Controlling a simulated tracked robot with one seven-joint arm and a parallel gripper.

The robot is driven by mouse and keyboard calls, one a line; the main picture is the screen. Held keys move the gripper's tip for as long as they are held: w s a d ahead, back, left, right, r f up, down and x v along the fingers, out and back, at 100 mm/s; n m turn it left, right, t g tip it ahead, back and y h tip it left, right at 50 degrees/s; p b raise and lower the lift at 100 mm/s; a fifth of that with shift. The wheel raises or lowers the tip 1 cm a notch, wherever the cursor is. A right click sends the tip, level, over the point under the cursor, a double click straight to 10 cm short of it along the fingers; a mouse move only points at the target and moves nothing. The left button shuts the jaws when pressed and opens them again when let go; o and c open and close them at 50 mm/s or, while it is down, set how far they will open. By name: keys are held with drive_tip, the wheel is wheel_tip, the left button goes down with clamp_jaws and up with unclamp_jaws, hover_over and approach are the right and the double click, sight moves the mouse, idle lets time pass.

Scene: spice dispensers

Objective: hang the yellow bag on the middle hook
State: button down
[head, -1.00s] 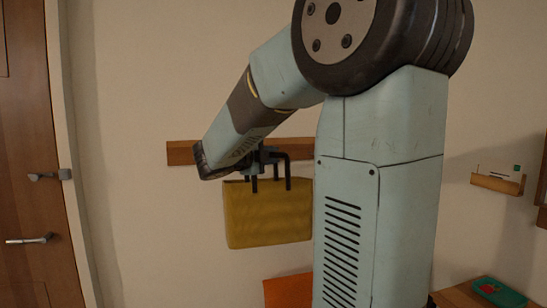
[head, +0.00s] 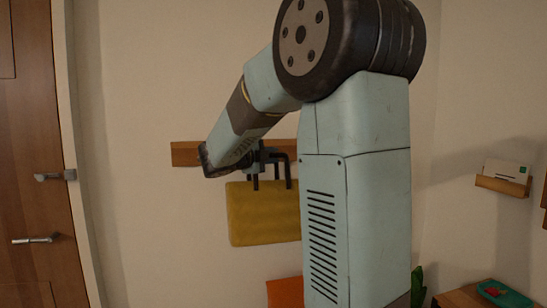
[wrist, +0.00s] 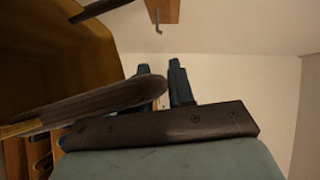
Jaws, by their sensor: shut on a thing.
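The yellow bag (head: 262,215) hangs upright below my gripper (head: 266,172), in front of the wall and just under the wooden rail (head: 185,153). My gripper is shut on the bag near its top; the exact grip is hard to make out. My arm covers the rail's right part and the bag's right edge. In the wrist view the bag (wrist: 55,55) fills the left, with a dark strap-like piece across it. A hook (wrist: 158,20) shows at the top under wood, apart from the fingers (wrist: 163,85); I cannot tell which hook it is.
An orange item (head: 284,292) is low on the wall below the bag. A small wooden holder with cards (head: 503,185) is on the right wall. A table with a green tray (head: 503,294) is at lower right. A wooden door (head: 30,170) is at left.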

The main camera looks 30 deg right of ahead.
drive_tip(key=shift+w+d+f, duration=0.2)
drive_tip(key=shift+w+f, duration=0.2)
drive_tip(key=shift+w, duration=0.25)
drive_tip(key=shift+w+d+f, duration=0.2)
drive_tip(key=shift+w+f, duration=0.2)
drive_tip(key=shift+w, duration=0.25)
